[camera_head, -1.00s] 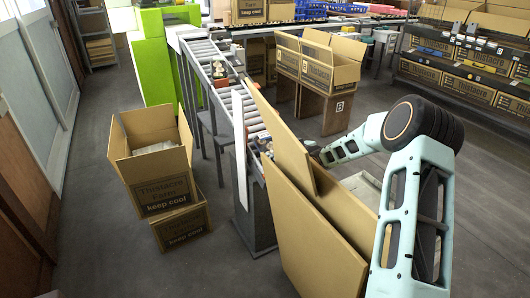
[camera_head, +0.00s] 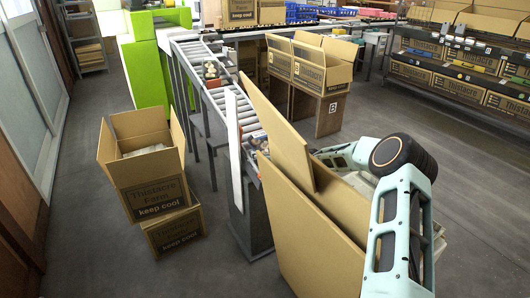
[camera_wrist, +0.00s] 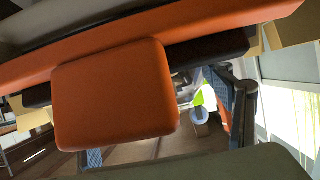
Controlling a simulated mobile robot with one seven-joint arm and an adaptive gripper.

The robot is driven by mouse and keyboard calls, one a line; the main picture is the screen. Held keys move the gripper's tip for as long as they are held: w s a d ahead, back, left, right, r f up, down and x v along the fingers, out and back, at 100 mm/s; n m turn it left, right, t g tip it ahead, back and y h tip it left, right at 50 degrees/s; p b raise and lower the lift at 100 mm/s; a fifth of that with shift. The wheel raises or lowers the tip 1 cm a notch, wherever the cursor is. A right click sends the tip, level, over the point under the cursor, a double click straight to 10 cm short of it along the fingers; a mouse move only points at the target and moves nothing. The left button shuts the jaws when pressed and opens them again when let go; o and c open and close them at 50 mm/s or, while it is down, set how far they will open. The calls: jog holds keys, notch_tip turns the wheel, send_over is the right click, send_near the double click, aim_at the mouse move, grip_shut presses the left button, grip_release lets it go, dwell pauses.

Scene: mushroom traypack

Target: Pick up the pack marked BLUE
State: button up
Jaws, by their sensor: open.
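Small packs (camera_head: 211,70) with reddish and pale contents sit on the roller conveyor (camera_head: 193,49). More items (camera_head: 258,141) show at its near end, partly behind cardboard. I cannot read a BLUE mark on any of them. In the head view my gripper is hidden behind the raised cardboard flap and my forearm. In the wrist view my gripper (camera_wrist: 170,125) is open, with its dark fingers apart. A large orange block and bar (camera_wrist: 118,95) fill much of that view; I cannot tell what they are. I see no pack held.
A large open cardboard box (camera_head: 307,238) stands close in front, its flap raised beside the conveyor. Two open cartons (camera_head: 321,78) stand on a stand beyond. Stocked shelves (camera_head: 455,88) are at right. Grey floor is clear between.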

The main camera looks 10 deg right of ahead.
jog(key=shift+w+f, duration=0.15)
jog(key=shift+w, duration=0.1)
jog(key=c, duration=0.9)
